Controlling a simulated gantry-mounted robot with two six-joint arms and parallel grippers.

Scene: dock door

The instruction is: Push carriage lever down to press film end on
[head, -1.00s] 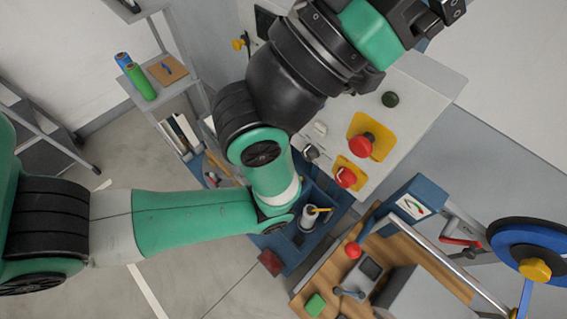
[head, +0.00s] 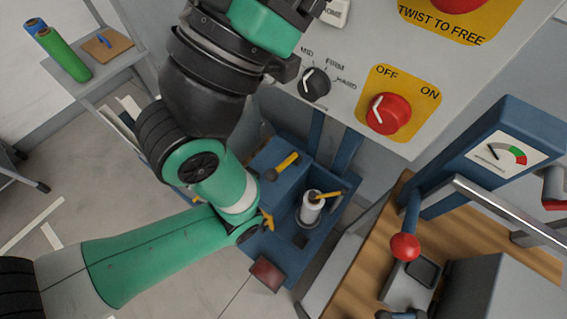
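A lever with a red ball knob (head: 405,246) hangs at the side of a blue housing with a gauge (head: 500,150), above a wooden bench top. I cannot tell whether it is the carriage lever. No film end can be made out. My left arm comes in from the left, bends at a green elbow and rises to a black wrist at the top. Its gripper fingers are outside the picture. My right arm and gripper do not show.
A grey control panel (head: 350,125) with a red on/off switch (head: 388,114) and black selector (head: 314,85) stands top right. A blue bin (head: 262,241) holds a white cylinder (head: 312,207). A steel bar (head: 510,215) crosses near the gauge. A shelf (head: 112,70) stands left.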

